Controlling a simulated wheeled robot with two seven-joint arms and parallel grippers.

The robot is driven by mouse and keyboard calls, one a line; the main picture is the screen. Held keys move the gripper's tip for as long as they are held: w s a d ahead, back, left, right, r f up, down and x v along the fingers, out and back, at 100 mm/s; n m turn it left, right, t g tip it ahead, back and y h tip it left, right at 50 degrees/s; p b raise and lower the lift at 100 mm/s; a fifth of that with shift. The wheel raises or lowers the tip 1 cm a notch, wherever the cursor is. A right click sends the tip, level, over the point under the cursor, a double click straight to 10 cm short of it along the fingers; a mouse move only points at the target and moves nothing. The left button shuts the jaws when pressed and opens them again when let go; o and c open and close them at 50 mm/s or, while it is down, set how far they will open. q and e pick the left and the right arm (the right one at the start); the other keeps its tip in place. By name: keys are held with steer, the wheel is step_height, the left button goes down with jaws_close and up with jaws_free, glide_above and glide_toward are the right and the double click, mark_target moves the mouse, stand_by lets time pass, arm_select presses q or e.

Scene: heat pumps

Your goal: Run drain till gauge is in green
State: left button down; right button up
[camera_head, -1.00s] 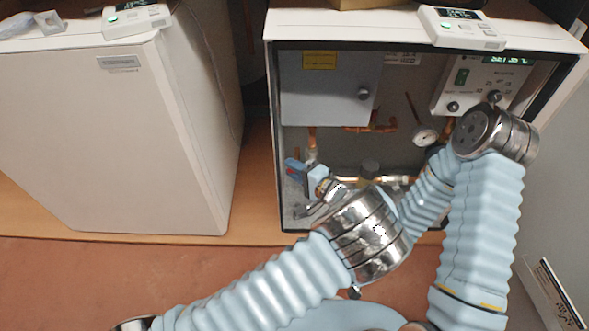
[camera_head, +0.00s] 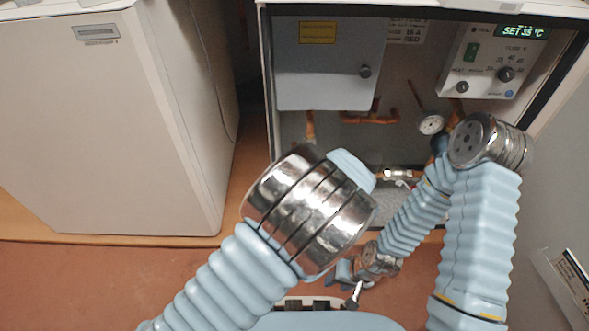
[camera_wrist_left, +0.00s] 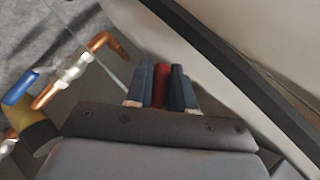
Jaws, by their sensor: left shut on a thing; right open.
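The gauge (camera_head: 431,124) is a small white round dial on the pipework inside the open cabinet. Its needle and any green zone are too small to read. My left gripper is hidden behind its own metal wrist in the head view. In the left wrist view my left gripper (camera_wrist_left: 161,85) is shut on a red handle (camera_wrist_left: 160,86), which stands between its blue-grey fingers. What the handle joins is hidden. A blue lever (camera_wrist_left: 20,87) sits on a pipe fitting to its left. My right gripper (camera_head: 342,274) is open and low in front of the cabinet, apart from the pipes.
Copper pipes (camera_head: 368,118) run below a grey box (camera_head: 325,75) in the cabinet. The cabinet's side wall is close to my left gripper. A closed white unit (camera_head: 110,130) stands at left.

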arm_select(q)
steer(key=shift+f, duration=0.1)
steer(key=c, duration=1.1)
jaws_free()
steer(key=p+v, duration=0.2)
steer(key=v, duration=1.2)
steer(key=shift+a, duration=0.1)
